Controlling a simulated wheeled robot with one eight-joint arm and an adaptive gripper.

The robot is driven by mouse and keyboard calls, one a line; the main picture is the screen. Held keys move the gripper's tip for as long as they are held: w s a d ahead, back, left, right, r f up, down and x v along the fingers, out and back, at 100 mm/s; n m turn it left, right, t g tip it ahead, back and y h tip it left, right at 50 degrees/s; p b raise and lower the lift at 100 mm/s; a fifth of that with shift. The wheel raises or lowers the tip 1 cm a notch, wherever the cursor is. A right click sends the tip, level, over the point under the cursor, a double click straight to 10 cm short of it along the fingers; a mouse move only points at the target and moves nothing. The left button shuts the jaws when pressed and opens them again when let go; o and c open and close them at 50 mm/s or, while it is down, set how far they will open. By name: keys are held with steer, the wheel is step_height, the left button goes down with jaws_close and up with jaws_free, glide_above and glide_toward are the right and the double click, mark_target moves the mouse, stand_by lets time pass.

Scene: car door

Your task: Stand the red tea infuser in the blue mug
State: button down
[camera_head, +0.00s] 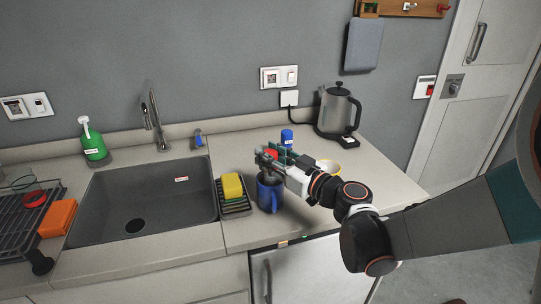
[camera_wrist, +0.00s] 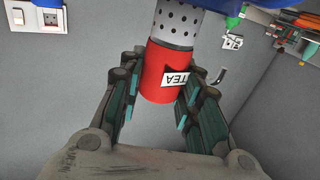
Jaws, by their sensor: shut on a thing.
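The red tea infuser (camera_wrist: 166,75) is between the fingers of my gripper (camera_wrist: 160,92), which is shut on its red body. Its TEA label appears upside down in the wrist view, with the perforated metal part toward the top edge. In the head view a bit of its red (camera_head: 270,154) shows at my gripper (camera_head: 272,159). The blue mug (camera_head: 270,196) stands upright on the counter just below my gripper. Blue also shows at the wrist view's top edge by the metal part; I cannot tell whether the metal tip is inside the mug.
Left of the mug, a yellow sponge (camera_head: 232,186) sits on a dark rack (camera_head: 237,209) beside the sink (camera_head: 150,195). Behind my gripper are a blue container (camera_head: 287,137) and a yellow-and-white bowl (camera_head: 328,168). A kettle (camera_head: 337,110) stands at the back right.

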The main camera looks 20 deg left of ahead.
steer(key=c, duration=1.1)
jaws_free()
steer(key=v, duration=1.2)
steer(key=shift+d, duration=0.1)
